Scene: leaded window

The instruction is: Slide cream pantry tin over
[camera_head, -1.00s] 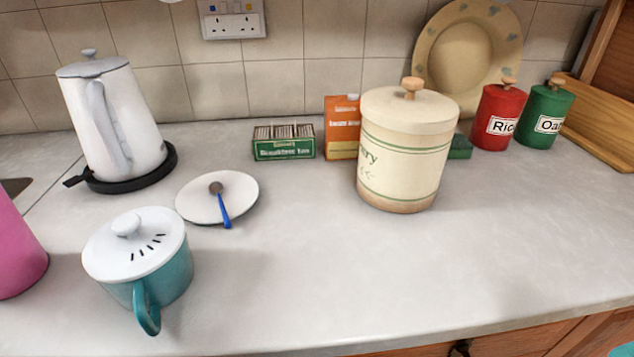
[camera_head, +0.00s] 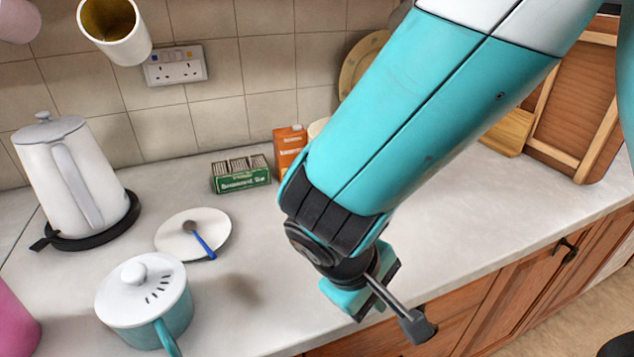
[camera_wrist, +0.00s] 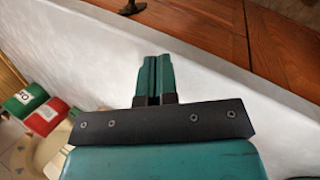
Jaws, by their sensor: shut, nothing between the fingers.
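The cream pantry tin (camera_head: 318,127) is almost wholly hidden behind my teal arm in the head view; only a cream sliver shows beside the orange box. A pale rounded shape in the lower left of the wrist view (camera_wrist: 52,148) looks like part of it, partly covered by my gripper's body. My gripper (camera_wrist: 155,62) is shut and empty, its fingers side by side over the counter near its front edge. In the head view my gripper (camera_head: 342,298) is low at the front, apart from the tin as far as I can see.
The orange box (camera_head: 289,148) and green tea box (camera_head: 241,175) stand at the back. A plate with a blue spoon (camera_head: 180,243), kettle (camera_head: 75,180) and teal pot (camera_head: 145,300) are left. Red (camera_wrist: 46,116) and green tins (camera_wrist: 24,99) stand together. Counter (camera_head: 270,310) is clear at front.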

